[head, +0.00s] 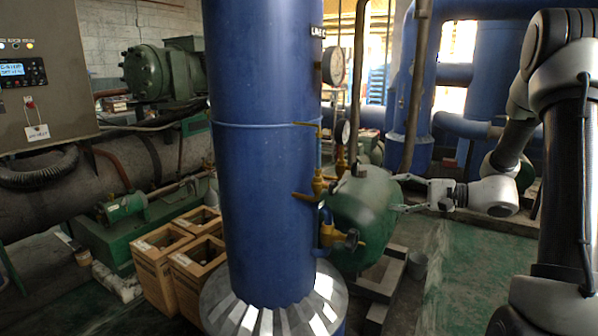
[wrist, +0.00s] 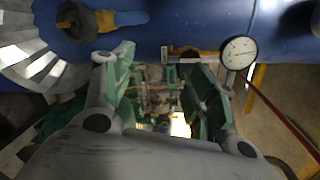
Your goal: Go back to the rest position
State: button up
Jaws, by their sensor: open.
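My gripper (head: 403,194) is open and empty in the head view, with its fingers pointing left. It is to the right of the green rounded tank (head: 365,215); I cannot tell whether they touch. In the wrist view the two fingers of my gripper (wrist: 160,68) are spread apart, with nothing held between them. A blue vertical column (head: 263,150) stands left of the tank, with brass valves (head: 316,186) on its right side. In the wrist view a blue pipe or column (wrist: 180,22) runs across the top, above the fingers.
A white gauge (wrist: 238,52) sits close to the right finger in the wrist view. A red hose (wrist: 285,125) runs down beside it. Cardboard boxes (head: 160,262) stand at lower left, and a control panel (head: 40,75) is at upper left. Green floor (head: 470,265) lies open below my arm.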

jog(key=s+d+f+n+g+h, duration=0.1)
jog(key=s+f+g+h, duration=0.2)
jog(key=s, duration=0.7)
jog(key=s+d+f+n+g+h, duration=0.1)
jog(key=s+g+h, duration=0.3)
jog(key=s, duration=0.5)
jog(key=s+d+r+n+t+h, duration=0.2)
jog(key=s+r+n+h, duration=0.5)
jog(key=s+r, duration=0.4)
jog(key=shift+d+r+n+t, duration=0.4)
jog(key=shift+r+n+t, duration=0.2)
jog(key=shift+r, duration=0.1)
